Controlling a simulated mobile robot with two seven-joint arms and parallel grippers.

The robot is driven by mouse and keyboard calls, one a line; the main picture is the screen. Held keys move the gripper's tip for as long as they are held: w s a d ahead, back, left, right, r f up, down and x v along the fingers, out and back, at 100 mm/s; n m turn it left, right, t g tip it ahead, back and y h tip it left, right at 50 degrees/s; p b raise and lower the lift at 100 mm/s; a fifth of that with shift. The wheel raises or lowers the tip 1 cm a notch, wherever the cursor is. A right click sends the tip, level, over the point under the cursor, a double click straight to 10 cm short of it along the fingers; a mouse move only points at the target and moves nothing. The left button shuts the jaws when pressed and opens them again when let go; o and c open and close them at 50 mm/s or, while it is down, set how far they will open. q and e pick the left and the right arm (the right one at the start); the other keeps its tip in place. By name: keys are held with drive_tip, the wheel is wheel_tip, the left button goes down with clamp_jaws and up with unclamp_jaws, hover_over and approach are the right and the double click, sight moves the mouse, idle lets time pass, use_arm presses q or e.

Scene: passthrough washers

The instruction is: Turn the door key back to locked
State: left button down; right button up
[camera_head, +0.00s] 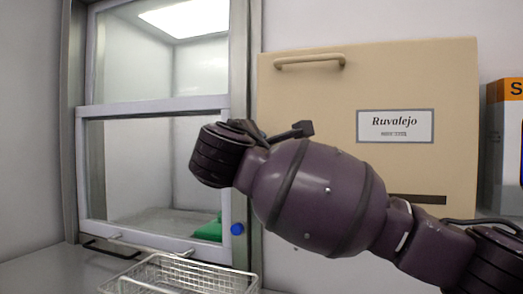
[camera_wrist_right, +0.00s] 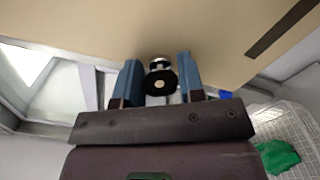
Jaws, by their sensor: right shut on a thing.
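The tan door (camera_head: 420,75) has a handle at its top left and a label reading "Ruvalejo". My right arm crosses in front of it in the head view and hides the lock area. In the right wrist view, the dark round key head (camera_wrist_right: 160,82) sits at a silver collar on the tan door (camera_wrist_right: 190,25). My right gripper (camera_wrist_right: 158,78) has its two blue fingers on either side of the key head and is shut on it. How far the key is turned cannot be told. My left gripper is not in view.
A glazed chamber (camera_head: 155,112) with a sliding sash stands left of the door, with a green item (camera_head: 209,231) inside. A blue button (camera_head: 237,229) is on its frame. A wire basket (camera_head: 185,275) stands below it. An orange-and-grey box (camera_head: 505,130) is at the right.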

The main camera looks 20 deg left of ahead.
drive_tip(key=m, duration=0.4)
drive_tip(key=shift+f, duration=0.1)
drive_tip(key=shift+m, duration=1)
drive_tip(key=o, duration=0.9)
drive_tip(key=shift+o, duration=0.2)
drive_tip(key=shift+s, duration=0.1)
drive_tip(key=s+b, duration=0.1)
drive_tip(key=s, duration=0.9)
drive_tip(key=shift+s+a, duration=0.15)
drive_tip(key=shift+s, duration=0.2)
